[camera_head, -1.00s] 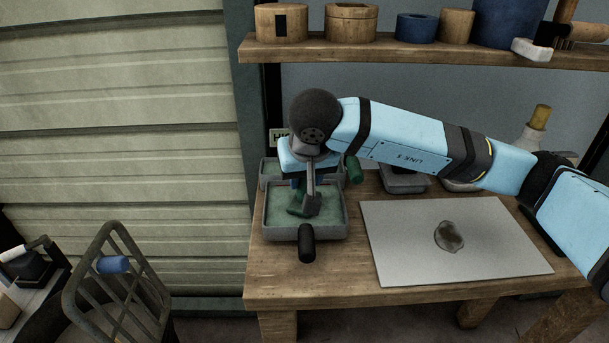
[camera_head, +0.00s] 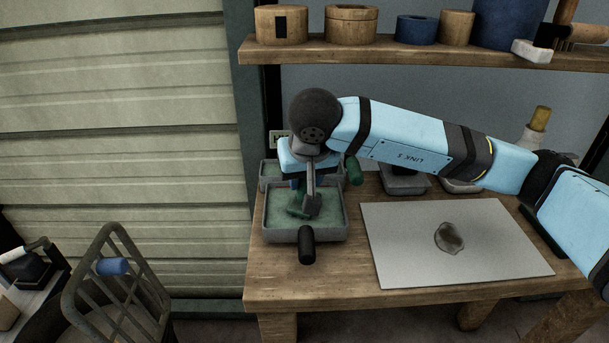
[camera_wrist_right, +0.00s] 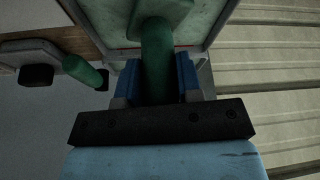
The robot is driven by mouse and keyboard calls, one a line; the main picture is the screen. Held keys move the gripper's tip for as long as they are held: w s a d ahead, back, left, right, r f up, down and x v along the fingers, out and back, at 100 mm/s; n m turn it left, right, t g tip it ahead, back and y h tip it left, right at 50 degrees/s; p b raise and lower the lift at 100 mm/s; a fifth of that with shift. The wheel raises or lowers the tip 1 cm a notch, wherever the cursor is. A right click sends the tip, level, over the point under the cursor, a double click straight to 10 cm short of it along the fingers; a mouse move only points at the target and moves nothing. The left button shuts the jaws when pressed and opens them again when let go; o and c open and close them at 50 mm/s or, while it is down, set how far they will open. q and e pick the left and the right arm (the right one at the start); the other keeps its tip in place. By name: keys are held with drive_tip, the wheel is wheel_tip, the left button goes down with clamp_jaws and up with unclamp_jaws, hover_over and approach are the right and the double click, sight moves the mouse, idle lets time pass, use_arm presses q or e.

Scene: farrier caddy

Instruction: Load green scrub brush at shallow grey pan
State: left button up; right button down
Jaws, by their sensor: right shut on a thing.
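The green scrub brush (camera_head: 298,210) shows in part in the head view, low inside the front shallow grey pan (camera_head: 345,232), which has a pale green floor. My right gripper (camera_head: 299,184) points down over this pan. In the right wrist view, its blue fingers (camera_wrist_right: 157,88) are shut on the brush's green handle (camera_wrist_right: 158,55). The arm and wrist hide much of the brush in the head view, and I cannot tell whether it touches the pan floor. My left gripper is not in view.
A second grey pan (camera_head: 267,172) stands behind. Another green handle (camera_head: 353,170) is close to the wrist's right. A pale board (camera_head: 400,250) with a dark stain covers the bench's right. A dark-handled thing (camera_head: 306,246) crosses the front pan's near rim. A loaded shelf (camera_head: 420,55) runs above.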

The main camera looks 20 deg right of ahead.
drive_tip(key=shift+r+p, duration=1.95)
drive_tip(key=shift+r, duration=3)
